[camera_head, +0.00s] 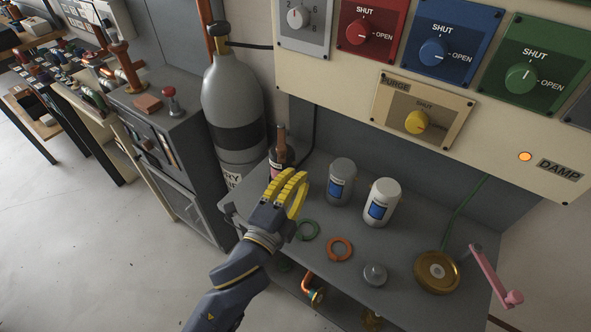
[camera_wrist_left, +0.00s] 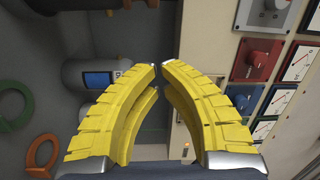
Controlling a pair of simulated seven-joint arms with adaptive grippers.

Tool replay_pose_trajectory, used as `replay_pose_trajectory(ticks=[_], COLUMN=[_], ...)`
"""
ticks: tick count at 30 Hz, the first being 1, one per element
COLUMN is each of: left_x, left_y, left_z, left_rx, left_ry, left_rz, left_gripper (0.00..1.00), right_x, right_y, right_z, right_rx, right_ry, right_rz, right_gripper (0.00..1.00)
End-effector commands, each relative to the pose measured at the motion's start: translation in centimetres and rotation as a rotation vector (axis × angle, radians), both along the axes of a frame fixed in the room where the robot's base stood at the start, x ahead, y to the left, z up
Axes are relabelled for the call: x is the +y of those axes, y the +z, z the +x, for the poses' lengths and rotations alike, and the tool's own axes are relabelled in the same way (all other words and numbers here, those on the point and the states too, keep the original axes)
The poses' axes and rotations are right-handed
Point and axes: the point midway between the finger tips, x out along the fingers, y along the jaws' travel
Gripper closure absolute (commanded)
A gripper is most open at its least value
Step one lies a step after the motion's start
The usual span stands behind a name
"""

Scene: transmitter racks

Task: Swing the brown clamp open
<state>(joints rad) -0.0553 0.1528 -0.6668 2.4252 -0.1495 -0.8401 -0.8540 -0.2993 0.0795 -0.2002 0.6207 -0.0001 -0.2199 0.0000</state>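I cannot make out for certain which thing is the brown clamp. A dark upright piece with a brown top (camera_head: 280,148) stands at the back left of the grey bench (camera_head: 335,268), partly hidden by my left gripper. My left gripper (camera_head: 305,176) has yellow ribbed fingers and is above the bench's left part, in front of that piece. In the left wrist view its fingertips (camera_wrist_left: 159,69) almost meet, with nothing seen between them. My right gripper is in neither view.
A grey can (camera_head: 342,176) and a white can (camera_head: 381,203) stand right of my gripper. A green ring (camera_head: 308,230) and an orange ring (camera_head: 340,249) lie on the bench. A tall gas cylinder (camera_head: 229,85) stands behind, a panel with knobs (camera_head: 345,105) above. A pink crank (camera_head: 487,272) is at right.

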Motion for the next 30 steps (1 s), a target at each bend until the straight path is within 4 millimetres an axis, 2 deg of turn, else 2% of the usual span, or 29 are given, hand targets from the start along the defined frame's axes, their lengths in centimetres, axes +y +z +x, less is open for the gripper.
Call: replay_pose_trajectory(ticks=[16,18,21,30], left_x=[-3.9,-2.5,-1.5,0.1], left_y=[0.6,0.2,0.1,-0.1], left_z=[8.3,8.2,8.2,8.4], left_rx=[-0.001,0.001,0.0,-0.001], left_ry=[0.0,0.001,0.0,-0.001], left_rz=[-0.003,0.001,0.001,-0.001], left_gripper=[1.0,1.0,1.0,1.0], right_x=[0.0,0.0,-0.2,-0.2], right_y=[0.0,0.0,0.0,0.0], right_z=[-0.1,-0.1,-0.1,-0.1], right_rx=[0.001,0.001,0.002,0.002], right_ry=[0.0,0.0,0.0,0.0], right_rz=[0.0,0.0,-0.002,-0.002], right_gripper=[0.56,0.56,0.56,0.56])
